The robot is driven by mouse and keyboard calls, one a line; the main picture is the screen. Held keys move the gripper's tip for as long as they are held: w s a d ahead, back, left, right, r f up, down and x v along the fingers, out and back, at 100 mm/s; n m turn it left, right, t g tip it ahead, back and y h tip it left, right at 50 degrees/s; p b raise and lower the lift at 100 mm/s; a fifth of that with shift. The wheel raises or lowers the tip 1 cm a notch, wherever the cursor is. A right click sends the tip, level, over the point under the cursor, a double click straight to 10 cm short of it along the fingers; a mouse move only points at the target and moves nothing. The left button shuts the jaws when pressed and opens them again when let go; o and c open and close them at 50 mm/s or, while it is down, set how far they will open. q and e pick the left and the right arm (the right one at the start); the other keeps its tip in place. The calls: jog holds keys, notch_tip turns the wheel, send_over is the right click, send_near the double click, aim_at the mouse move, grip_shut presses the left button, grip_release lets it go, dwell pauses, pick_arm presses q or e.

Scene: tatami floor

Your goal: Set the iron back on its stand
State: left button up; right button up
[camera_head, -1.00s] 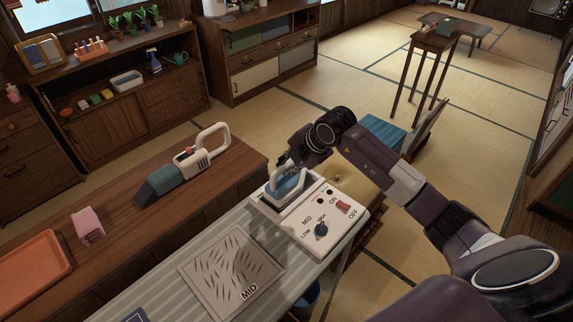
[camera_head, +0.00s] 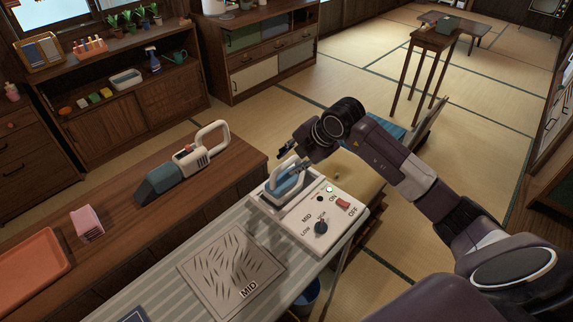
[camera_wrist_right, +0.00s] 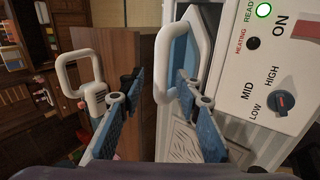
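The iron (camera_head: 288,186), blue with a white loop handle, rests on its stand at the back end of the control box (camera_head: 300,228). The wrist view shows the iron's handle (camera_wrist_right: 162,84) close by, partly hidden by one finger. My right gripper (camera_head: 287,152) is just above the iron. The wrist view shows its two fingers (camera_wrist_right: 157,82) spread apart with nothing clamped between them. The box has a LOW/MID/HIGH dial (camera_head: 321,227), a red switch (camera_head: 343,204) and a lit green READY light (camera_wrist_right: 264,10). My left gripper is not in view.
A patterned cloth marked MID (camera_head: 230,270) lies on the striped board. On the wooden counter to the left are a handheld vacuum (camera_head: 180,168), pink cloths (camera_head: 87,224) and an orange tray (camera_head: 30,268).

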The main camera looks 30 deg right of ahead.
jog(key=b+v, duration=0.1)
jog(key=v, duration=0.8)
jog(key=shift+b, duration=0.3)
